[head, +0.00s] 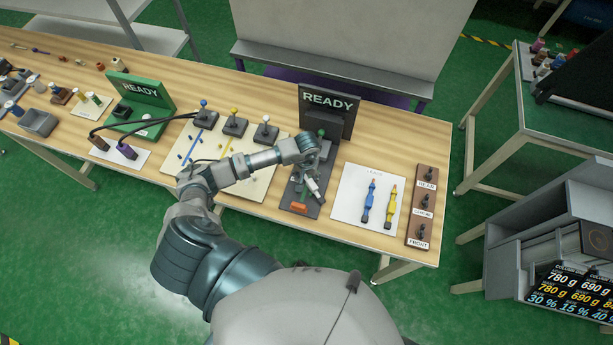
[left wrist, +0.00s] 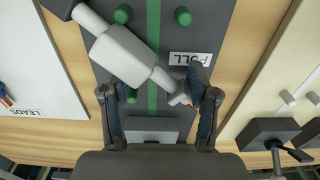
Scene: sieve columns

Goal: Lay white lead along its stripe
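The white lead (left wrist: 122,55) lies aslant across the green stripe (left wrist: 153,18) on a dark board (left wrist: 215,25) in the left wrist view. Its thick body is left of the stripe, and its thin end crosses to the right. Green pegs (left wrist: 183,16) stand beside the stripe. My left gripper (left wrist: 158,105) is open over the board, with the lead's thin end between its fingers, nearer the right one. In the head view my left gripper (head: 311,166) is above the board, and part of the white lead (head: 314,186) shows below it. My right gripper is not in view.
A READY sign (head: 328,100) stands behind the board. Right of it, a white LEADS mat (head: 350,205) holds a blue lead (head: 368,200) and a yellow lead (head: 390,207). A brown switch panel (head: 424,205) is at the table's right end. Joysticks (head: 234,125) stand to the left.

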